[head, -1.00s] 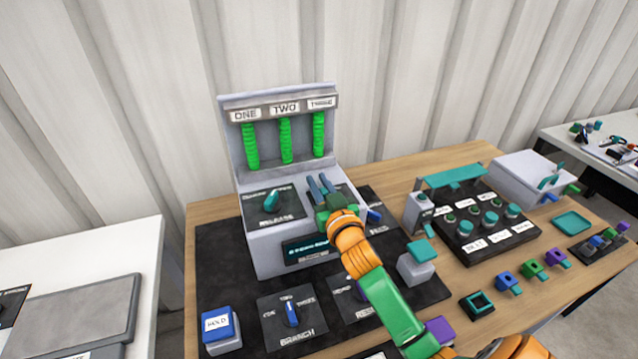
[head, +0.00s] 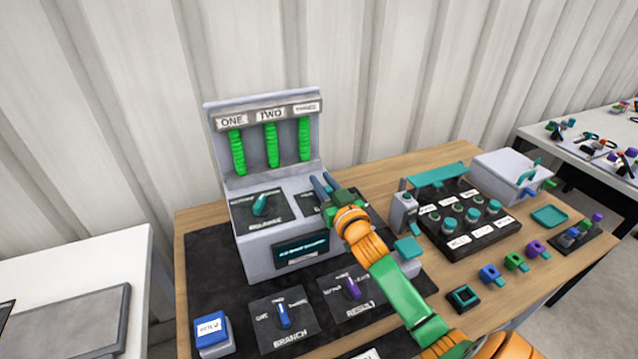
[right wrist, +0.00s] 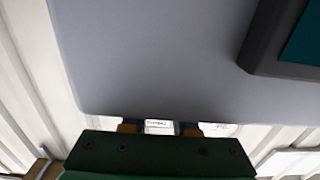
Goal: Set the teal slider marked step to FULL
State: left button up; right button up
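A grey console (head: 277,236) stands on a black mat, with three green columns under labels ONE, TWO and THREE. A teal handle (head: 260,204) sits on its left sloped panel; its label is too blurred to read, so I cannot tell whether it is the step slider. I can read neither "step" nor "FULL" anywhere. My right gripper (head: 325,182) is over the console's right sloped panel, its two fingers apart and nothing seen between them. It hides much of that panel. The fingers also show apart in the right wrist view (right wrist: 161,128). My left gripper is not in view.
In front are a blue HOLD button (head: 211,333), a blue BRANCH knob (head: 283,315) and a purple RESULT knob (head: 353,287). To the right are a black button box (head: 470,238), a teal tray (head: 550,216) and several small coloured pieces. Bare wood lies between them.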

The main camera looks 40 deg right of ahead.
jog(key=shift+o, duration=1.3)
jog(key=shift+d, duration=0.3)
jog(key=shift+s, duration=0.2)
jog(key=v, duration=0.7)
jog(key=shift+b, duration=0.4)
jog(key=shift+w, duration=0.1)
